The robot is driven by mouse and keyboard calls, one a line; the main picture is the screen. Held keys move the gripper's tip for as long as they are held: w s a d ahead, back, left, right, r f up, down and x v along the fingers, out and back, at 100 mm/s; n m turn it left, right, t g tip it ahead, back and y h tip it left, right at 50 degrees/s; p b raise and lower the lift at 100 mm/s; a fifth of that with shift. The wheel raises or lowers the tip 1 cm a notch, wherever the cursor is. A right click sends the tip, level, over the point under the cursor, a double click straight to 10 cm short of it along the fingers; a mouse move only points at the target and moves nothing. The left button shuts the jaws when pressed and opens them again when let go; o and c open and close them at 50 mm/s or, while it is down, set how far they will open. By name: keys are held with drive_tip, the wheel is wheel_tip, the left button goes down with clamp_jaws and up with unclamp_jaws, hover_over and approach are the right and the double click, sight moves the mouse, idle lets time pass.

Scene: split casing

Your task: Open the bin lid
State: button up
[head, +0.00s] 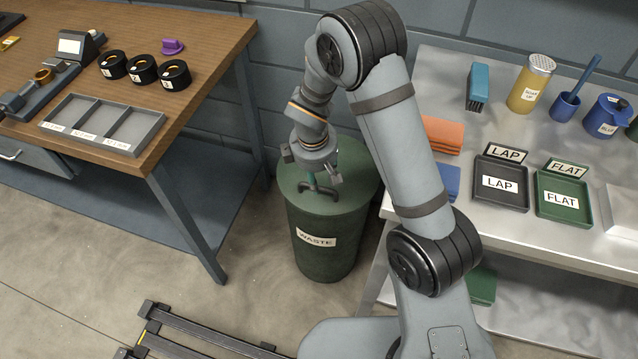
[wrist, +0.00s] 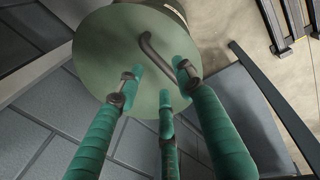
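The round green waste bin (head: 325,240) stands on the floor between the two benches, with a "WASTE" label on its front. Its flat green lid (head: 352,165) lies on top and looks closed. A dark bent handle (head: 320,190) rises from the lid; it also shows in the wrist view (wrist: 155,50). My gripper (head: 312,182) points down over the lid close to the handle. In the wrist view my teal-wrapped fingers (wrist: 158,78) are spread apart with nothing held between them. The handle runs near the right fingertip; I cannot tell whether they touch.
A wooden bench (head: 215,50) with a grey divided tray (head: 100,122) stands left of the bin. A metal bench (head: 440,75) with trays and containers stands close on the right. A wall is behind. A dark slatted frame (head: 200,335) lies in front; floor to the left front is clear.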

sight(319, 187)
drive_tip(key=shift+w+f+b, duration=0.15)
drive_tip(key=shift+f+b, duration=0.05)
drive_tip(key=shift+f, duration=0.6)
drive_tip(key=shift+w+f+b, duration=0.15)
drive_tip(key=shift+f, duration=0.6)
drive_tip(key=shift+c, duration=0.7)
drive_tip(key=c, duration=0.7)
clamp_jaws()
